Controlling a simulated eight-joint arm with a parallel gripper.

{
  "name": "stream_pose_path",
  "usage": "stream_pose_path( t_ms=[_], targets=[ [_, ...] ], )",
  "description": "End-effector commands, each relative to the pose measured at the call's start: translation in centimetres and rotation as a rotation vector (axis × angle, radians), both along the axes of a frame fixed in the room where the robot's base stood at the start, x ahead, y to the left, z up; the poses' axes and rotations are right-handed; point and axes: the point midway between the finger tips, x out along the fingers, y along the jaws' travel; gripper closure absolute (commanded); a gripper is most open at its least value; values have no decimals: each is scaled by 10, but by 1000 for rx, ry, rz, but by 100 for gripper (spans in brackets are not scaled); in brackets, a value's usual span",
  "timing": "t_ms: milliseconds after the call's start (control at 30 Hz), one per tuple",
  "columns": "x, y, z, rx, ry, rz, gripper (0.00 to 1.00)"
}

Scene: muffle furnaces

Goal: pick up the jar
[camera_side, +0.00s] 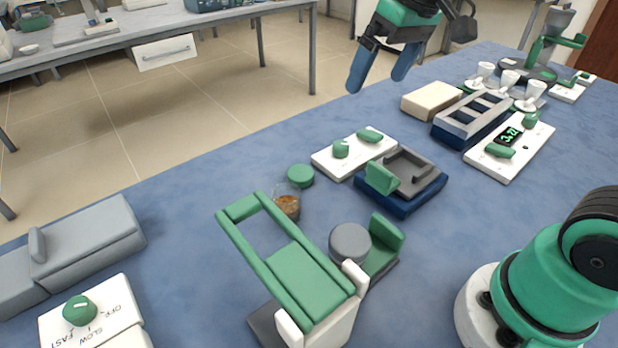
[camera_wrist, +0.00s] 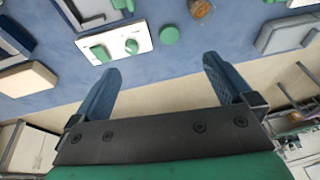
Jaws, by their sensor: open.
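A small clear jar (camera_side: 287,203) with brown contents stands on the blue bench, just behind a green-framed device. In the wrist view the jar (camera_wrist: 201,8) shows at the top edge, partly cut off. A round green lid (camera_side: 300,175) lies on the bench next to the jar; it also shows in the wrist view (camera_wrist: 169,35). My gripper (camera_side: 383,80) is open and empty, up at the far edge of the bench, well away from the jar. In the wrist view its two blue fingers (camera_wrist: 163,82) are spread with nothing between them.
The green-framed device (camera_side: 295,275) stands close in front of the jar. A white control box (camera_side: 354,152) and a blue-based grey device (camera_side: 402,180) are to its right. A grey box (camera_side: 75,255) is at the left. The bench between the grey box and the jar is clear.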

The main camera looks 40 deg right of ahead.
Motion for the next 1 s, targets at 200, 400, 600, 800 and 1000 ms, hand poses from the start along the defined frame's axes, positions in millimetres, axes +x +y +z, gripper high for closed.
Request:
stream_pose_path(
  t_ms=[200,400,600,800,1000],
  targets=[
    [-15,0,-70,-85,-259,-13,0],
    [-20,0,-89,-104,-340,-14,0],
    [-19,0,-89,-104,-341,-14,0],
    [-19,0,-88,-104,-340,-14,0],
    [-19,0,-71,-104,-339,-14,0]
  ],
)
